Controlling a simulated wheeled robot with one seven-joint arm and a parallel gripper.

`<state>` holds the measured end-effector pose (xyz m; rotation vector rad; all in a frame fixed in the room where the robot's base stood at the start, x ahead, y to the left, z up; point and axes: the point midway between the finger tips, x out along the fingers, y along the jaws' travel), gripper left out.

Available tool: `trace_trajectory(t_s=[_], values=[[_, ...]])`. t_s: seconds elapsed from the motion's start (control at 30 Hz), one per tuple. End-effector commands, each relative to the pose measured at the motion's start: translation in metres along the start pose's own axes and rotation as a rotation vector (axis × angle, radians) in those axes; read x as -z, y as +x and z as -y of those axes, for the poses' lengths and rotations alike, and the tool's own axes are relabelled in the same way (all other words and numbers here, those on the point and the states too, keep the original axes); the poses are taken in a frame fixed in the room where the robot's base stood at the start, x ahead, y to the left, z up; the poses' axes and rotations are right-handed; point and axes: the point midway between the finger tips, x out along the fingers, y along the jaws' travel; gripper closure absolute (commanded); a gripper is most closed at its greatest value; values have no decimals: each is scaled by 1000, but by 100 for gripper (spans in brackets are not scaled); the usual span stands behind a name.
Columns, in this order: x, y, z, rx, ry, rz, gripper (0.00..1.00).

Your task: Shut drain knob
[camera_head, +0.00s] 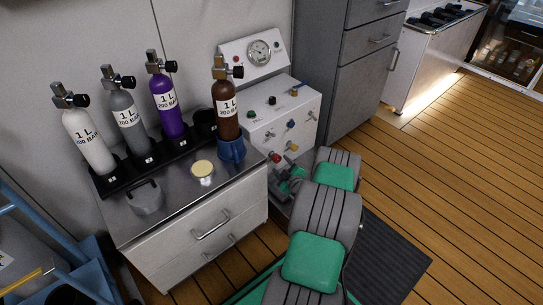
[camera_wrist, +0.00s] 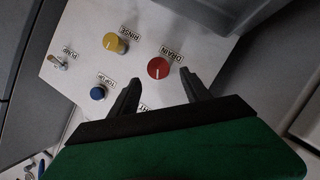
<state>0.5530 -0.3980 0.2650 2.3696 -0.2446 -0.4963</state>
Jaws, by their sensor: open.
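The red drain knob (camera_wrist: 158,68) sits on the white panel (camera_wrist: 80,80) in the wrist view, below the DRAIN label as pictured. A short white mark on it points down in the picture. My gripper (camera_wrist: 160,82) is open. Its two dark fingers lie either side of and just short of the knob, with nothing between them; whether they touch the panel I cannot tell. In the head view the red knob (camera_head: 275,157) shows low on the panel's front, and my gripper (camera_head: 287,178) is just below and right of it, partly hidden by my arm.
A yellow RINSE knob (camera_wrist: 115,43), a blue TOP UP knob (camera_wrist: 98,93) and a PUMP toggle (camera_wrist: 59,64) are close by on the panel. A steel-topped cabinet (camera_head: 185,205) with several gas cylinders stands left of the panel. Wooden floor (camera_head: 470,140) is clear at right.

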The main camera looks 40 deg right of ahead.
Motion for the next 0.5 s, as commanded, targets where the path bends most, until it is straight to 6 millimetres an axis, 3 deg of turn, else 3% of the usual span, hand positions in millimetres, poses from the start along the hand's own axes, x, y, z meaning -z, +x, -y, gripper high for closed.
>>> trace_trajectory(t_s=[0.3, 0.5], values=[[-3, 59, 2, -2, -2, 0, 44], [0, 69, 0, 0, 0, 0, 44]])
